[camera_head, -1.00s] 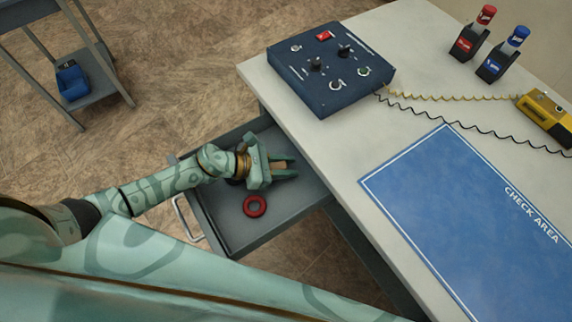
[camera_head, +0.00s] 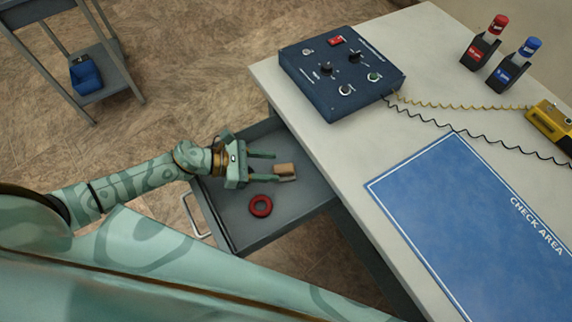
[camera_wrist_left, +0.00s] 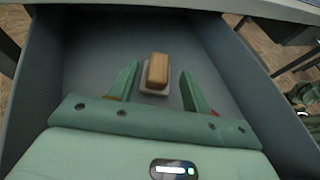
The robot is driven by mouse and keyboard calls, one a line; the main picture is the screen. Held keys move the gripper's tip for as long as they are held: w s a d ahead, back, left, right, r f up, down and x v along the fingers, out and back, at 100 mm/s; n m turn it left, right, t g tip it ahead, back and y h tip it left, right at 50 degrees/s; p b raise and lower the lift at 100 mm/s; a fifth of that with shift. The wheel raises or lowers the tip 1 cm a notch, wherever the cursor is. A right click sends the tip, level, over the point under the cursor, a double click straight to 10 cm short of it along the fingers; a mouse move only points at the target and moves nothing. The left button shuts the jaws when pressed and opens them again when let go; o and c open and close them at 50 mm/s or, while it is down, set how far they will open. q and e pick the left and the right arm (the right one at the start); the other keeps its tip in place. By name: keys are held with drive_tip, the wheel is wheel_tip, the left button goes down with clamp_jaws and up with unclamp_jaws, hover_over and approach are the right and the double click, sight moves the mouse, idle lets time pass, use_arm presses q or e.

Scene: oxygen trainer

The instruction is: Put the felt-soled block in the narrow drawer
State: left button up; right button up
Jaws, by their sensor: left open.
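The felt-soled block (camera_head: 285,171), tan wood on a pale sole, lies on the floor of the open drawer (camera_head: 236,238). In the left wrist view the block (camera_wrist_left: 158,70) stands just beyond and between the fingertips, with a pale layer under it. My left gripper (camera_head: 274,166) is open over the drawer, its fingers pointing at the block and apart from it. The gripper also shows in the left wrist view (camera_wrist_left: 157,82). My right gripper is not in view.
A red ring (camera_head: 260,206) lies in the drawer near the block. The white table (camera_head: 350,160) above carries a blue control box (camera_head: 342,80), a blue check-area mat (camera_head: 470,220), two bottles and a yellow device (camera_head: 548,124). A grey cart (camera_head: 105,88) stands at upper left.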

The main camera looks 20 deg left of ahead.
use_arm(q)
drive_tip(key=shift+v, duration=2.35)
